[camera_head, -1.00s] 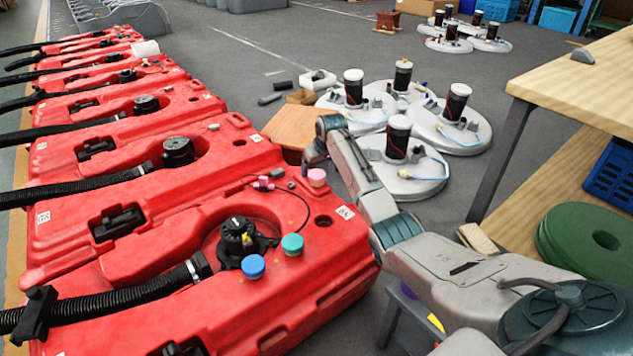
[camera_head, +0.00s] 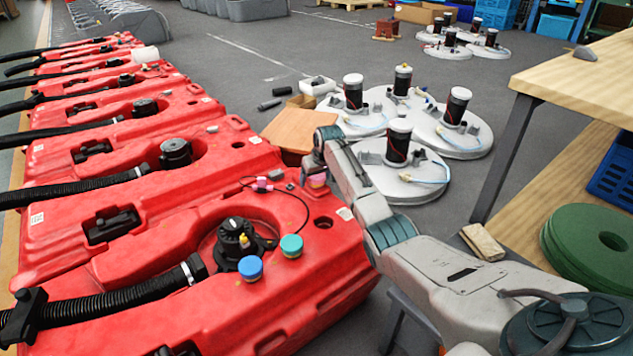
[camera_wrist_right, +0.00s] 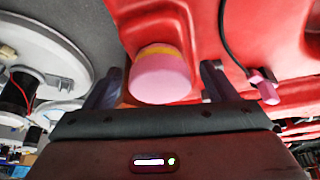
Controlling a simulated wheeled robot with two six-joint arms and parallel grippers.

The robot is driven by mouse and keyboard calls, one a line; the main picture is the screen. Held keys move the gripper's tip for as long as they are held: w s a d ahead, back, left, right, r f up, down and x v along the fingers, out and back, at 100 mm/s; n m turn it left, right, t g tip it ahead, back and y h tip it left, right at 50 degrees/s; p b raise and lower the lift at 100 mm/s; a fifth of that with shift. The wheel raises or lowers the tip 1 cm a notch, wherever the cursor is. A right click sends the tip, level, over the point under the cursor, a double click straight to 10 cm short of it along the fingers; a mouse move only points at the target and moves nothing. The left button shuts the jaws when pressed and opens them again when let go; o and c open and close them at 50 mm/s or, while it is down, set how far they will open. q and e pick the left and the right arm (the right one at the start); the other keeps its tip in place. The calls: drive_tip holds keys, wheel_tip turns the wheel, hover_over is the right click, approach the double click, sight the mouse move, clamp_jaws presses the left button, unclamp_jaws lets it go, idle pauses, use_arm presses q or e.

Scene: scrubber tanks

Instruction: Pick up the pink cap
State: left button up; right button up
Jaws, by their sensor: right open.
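The pink cap (camera_head: 317,181) sits on the right end of a red tank (camera_head: 345,262), its top partly covered by my right gripper (camera_head: 311,172) in the head view. In the right wrist view the pink cap (camera_wrist_right: 160,78) shows a round pink face and a yellow band. The right gripper's two dark fingers (camera_wrist_right: 161,74) are apart, one on each side of the cap. I see a gap on both sides and no contact. My left gripper does not show.
A blue cap (camera_head: 250,268) and a teal cap (camera_head: 291,246) stand beside a black fitting (camera_head: 236,238) on the same tank. A small pink connector (camera_head: 262,185) on a thin black cable lies just left of the pink cap. A wooden table (camera_head: 575,85) stands at right.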

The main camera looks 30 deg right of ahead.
drive_tip(key=c, duration=1.1)
drive_tip(key=shift+o, duration=0.2)
drive_tip(key=shift+r, duration=0.25)
